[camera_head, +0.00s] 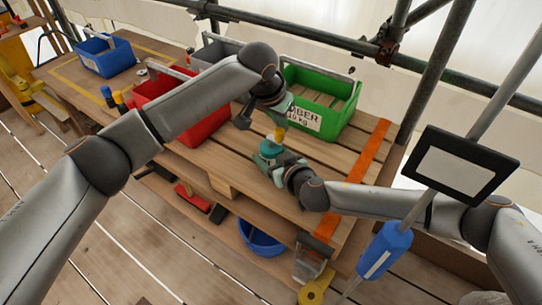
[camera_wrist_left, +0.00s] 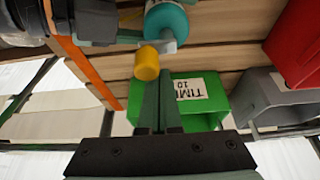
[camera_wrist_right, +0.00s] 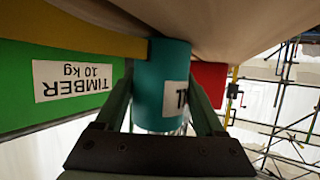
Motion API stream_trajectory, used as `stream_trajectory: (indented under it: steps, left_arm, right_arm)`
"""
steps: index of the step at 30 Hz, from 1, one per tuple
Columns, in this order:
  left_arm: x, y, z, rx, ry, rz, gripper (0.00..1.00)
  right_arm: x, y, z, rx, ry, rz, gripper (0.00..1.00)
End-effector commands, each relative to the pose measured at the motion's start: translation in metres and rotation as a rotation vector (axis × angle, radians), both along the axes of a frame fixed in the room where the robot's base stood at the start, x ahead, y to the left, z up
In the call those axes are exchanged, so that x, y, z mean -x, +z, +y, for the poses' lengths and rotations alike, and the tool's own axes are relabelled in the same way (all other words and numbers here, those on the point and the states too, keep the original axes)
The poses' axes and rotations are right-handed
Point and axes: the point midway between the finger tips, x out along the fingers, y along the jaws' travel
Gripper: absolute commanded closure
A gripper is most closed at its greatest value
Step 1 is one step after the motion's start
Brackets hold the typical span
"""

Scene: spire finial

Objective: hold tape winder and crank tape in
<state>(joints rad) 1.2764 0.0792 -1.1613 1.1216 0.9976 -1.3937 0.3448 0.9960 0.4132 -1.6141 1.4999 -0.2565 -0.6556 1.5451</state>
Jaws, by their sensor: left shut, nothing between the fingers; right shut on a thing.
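The tape winder, a teal cylinder (camera_head: 270,149), is upright above the table in the head view. My right gripper (camera_head: 280,162) is shut on it, and in the right wrist view the winder (camera_wrist_right: 160,85) fills the space between the fingers. A yellow crank knob (camera_head: 280,134) sits at the winder's top. My left gripper (camera_head: 277,117) is shut and empty just above the knob. In the left wrist view its closed fingertips (camera_wrist_left: 159,84) are beside the knob (camera_wrist_left: 147,63); contact is unclear. A yellow-brown strip (camera_wrist_right: 85,33) reaches the winder; I cannot tell if it is tape.
A green timber crate (camera_head: 318,105) stands close behind the grippers. A red crate (camera_head: 190,130) and a grey crate (camera_head: 214,50) stand left of it, a blue crate (camera_head: 103,58) farther left. A scaffold pole (camera_head: 437,75) rises at right. An orange strip (camera_head: 365,165) marks the table's right end.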

Motion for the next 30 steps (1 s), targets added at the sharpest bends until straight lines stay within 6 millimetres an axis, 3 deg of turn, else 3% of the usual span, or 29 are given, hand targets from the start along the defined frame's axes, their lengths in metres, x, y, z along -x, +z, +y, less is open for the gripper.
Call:
stream_trajectory:
  steps: [30]
  left_arm:
    - [0.0083,-0.0008,-0.0022,-0.001,0.001,0.002,1.00]
  right_arm:
    - [0.0001,-0.0004,-0.0001,0.000,0.000,0.001,0.93]
